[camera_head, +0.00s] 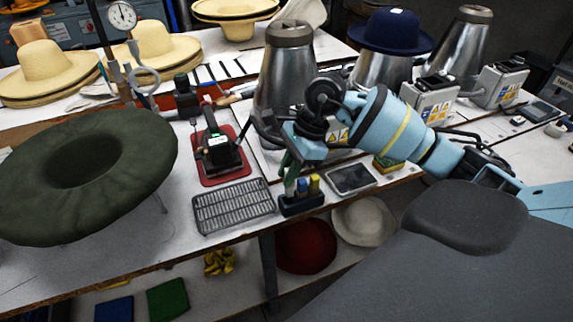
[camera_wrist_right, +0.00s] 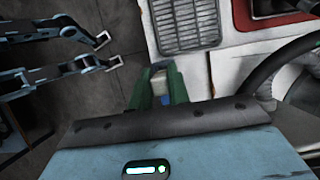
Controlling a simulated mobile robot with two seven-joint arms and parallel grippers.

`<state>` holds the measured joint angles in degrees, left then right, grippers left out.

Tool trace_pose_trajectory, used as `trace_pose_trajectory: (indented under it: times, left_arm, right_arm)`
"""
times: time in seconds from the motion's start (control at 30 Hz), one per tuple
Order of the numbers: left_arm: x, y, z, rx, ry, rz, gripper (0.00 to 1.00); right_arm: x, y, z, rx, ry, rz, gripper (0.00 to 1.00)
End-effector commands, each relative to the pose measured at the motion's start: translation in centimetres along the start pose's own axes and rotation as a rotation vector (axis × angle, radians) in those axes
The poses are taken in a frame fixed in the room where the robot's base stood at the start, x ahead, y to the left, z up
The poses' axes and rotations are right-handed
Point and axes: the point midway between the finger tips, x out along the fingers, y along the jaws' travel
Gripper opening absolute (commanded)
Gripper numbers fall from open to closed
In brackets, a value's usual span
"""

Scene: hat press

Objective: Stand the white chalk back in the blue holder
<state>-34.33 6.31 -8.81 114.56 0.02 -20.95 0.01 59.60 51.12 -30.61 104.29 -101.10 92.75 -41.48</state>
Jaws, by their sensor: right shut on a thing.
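The small dark blue holder (camera_head: 301,206) stands at the front edge of the bench in the head view. A blue piece and a yellow piece (camera_head: 314,184) stand upright in it. My right gripper (camera_head: 291,176) is right above the holder's left end, pointing down, its green fingers shut on the white chalk (camera_head: 289,188). The chalk is mostly hidden by the fingers. I cannot tell whether its lower end is inside the holder or just above it. The right wrist view shows a pale piece (camera_wrist_right: 158,70) between the green fingers.
A wire rack (camera_head: 234,205) lies left of the holder, and a dark tablet (camera_head: 351,178) lies to its right. A red mat (camera_head: 222,157) with a black device is behind the rack. Large metal cones (camera_head: 289,75) stand behind my right arm. A green felt hat (camera_head: 85,170) fills the left.

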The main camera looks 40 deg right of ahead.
Motion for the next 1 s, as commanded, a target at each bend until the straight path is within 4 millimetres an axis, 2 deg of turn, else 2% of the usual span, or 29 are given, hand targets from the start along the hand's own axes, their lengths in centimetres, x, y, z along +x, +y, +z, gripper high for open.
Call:
trace_pose_trajectory:
  times: [0.1, 0.47, 1.0]
  left_arm:
    - [0.2, 0.0, 0.1, 0.0, 0.0, 0.001, 0.36]
    - [0.3, 0.0, -0.3, 0.001, 0.007, 0.0, 0.36]
    - [0.0, 0.1, 0.7, -0.003, -0.012, 0.002, 0.36]
  right_arm:
    - [0.6, 0.0, -0.2, 0.0, 0.0, 0.001, 0.0]
    - [0.6, 0.0, -0.2, -0.001, -0.001, -0.001, 0.0]
    - [0.6, 0.0, -0.2, -0.001, -0.001, -0.001, 0.0]
